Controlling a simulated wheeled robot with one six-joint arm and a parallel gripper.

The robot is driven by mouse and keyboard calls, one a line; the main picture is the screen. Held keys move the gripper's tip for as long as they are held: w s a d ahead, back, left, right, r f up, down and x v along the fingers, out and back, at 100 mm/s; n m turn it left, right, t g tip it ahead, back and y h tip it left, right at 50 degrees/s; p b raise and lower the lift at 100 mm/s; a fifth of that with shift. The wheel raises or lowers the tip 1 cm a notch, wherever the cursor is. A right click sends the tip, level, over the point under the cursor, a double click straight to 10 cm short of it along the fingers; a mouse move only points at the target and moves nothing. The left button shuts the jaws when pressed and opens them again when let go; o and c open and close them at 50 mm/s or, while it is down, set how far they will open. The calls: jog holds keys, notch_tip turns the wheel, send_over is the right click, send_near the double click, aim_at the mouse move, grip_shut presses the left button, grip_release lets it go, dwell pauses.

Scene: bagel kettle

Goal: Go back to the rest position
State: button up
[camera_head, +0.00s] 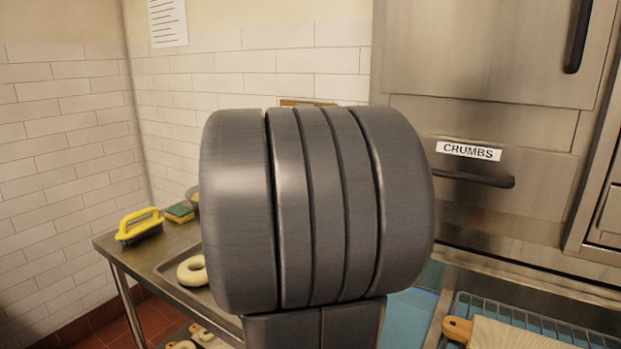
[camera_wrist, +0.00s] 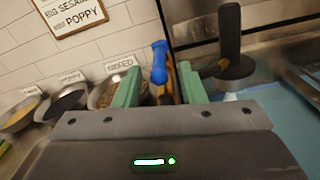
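My gripper (camera_wrist: 158,80) shows in the wrist view with its two green fingers well apart, and I see nothing held between them. Beyond the fingers stands a blue-ended upright thing (camera_wrist: 159,62), with a brownish-orange piece beside it; both look apart from the fingers. In the head view my dark grey arm joint fills the middle and hides much of the scene. My gripper is not visible there.
The steel table (camera_head: 112,245) bears a yellow-handled brush (camera_head: 139,227), a sponge (camera_head: 180,212) and a bagel (camera_head: 193,271). A wooden board (camera_head: 510,336) lies on a wire rack (camera_head: 560,325). Topping bowls (camera_wrist: 68,101) and a dark round-based handled object (camera_wrist: 231,68) stand beyond my gripper.

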jog(key=shift+x, duration=2.1)
